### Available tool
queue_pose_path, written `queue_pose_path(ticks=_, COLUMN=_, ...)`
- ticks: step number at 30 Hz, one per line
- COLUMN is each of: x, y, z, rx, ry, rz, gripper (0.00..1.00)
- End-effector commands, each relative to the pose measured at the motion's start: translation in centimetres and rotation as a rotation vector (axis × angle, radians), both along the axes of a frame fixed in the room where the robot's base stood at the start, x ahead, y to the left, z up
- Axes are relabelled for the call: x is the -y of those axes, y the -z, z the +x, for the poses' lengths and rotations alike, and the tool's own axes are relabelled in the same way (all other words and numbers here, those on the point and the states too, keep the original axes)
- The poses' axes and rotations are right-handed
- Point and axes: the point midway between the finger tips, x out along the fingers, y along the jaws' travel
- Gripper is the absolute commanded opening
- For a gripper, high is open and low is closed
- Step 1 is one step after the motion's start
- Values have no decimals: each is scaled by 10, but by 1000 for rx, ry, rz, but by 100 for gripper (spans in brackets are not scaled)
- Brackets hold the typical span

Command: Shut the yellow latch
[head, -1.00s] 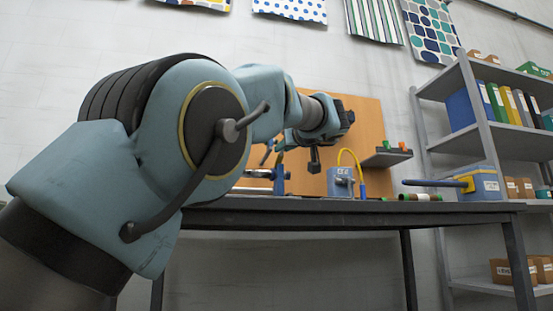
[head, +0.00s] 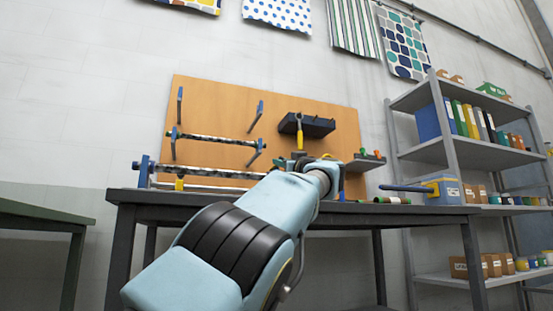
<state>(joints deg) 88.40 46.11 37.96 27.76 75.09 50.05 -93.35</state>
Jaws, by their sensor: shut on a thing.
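My gripper (head: 296,162) is at the far end of my arm, above the back of the dark table, small and mostly hidden by my wrist. It is shut.
The dark table (head: 120,197) spans the middle. An orange board (head: 215,105) stands behind it, with a dark box (head: 318,126) in front. A blue box (head: 445,190) with a blue-handled lever is at the table's right. Grey shelves (head: 450,150) stand right; a green-topped table (head: 40,214) stands left.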

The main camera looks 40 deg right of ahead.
Motion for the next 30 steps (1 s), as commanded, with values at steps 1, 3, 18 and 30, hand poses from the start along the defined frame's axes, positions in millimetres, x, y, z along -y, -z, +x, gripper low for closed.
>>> queue_pose_path(ticks=1, x=4, y=1, z=-1, rx=7, ry=1, rz=-2, gripper=0)
queue_pose_path(ticks=3, x=6, y=1, z=0, rx=13, ry=1, rz=-6, gripper=0)
queue_pose_path(ticks=18, x=12, y=3, z=0, rx=25, ry=0, rz=-12, gripper=0)
queue_pose_path(ticks=30, x=11, y=3, z=0, rx=25, ry=-1, rz=-12, gripper=44)
